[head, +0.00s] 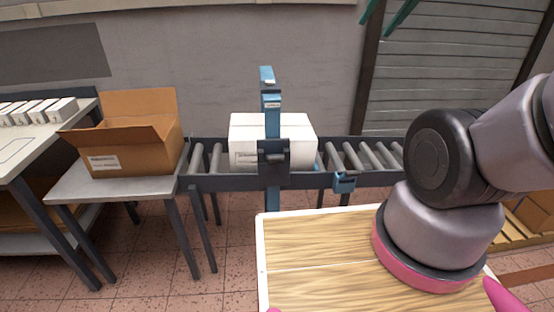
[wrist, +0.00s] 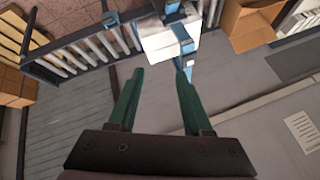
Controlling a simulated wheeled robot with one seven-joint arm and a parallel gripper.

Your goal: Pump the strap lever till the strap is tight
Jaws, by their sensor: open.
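A white box (head: 243,133) sits on the roller conveyor, with a blue strap (head: 272,122) running up over its front. A dark tensioner block (head: 273,156) is on the strap at the box's front. A blue lever-like piece (head: 267,77) stands upright above the box; I cannot tell how it joins the strap. In the wrist view the box (wrist: 157,42) and strap (wrist: 182,34) show upside down, beyond my fingertips. My gripper (wrist: 160,72) has green fingers spread apart with nothing between them. Its fingers also show at the head view's top edge, right of and above the box, apart from it.
The roller conveyor (head: 228,182) runs across the middle, with a blue clamp (head: 344,182) on its front rail. An open cardboard carton (head: 135,150) stands on a side table at left. A slatted shutter (head: 455,75) is behind at right.

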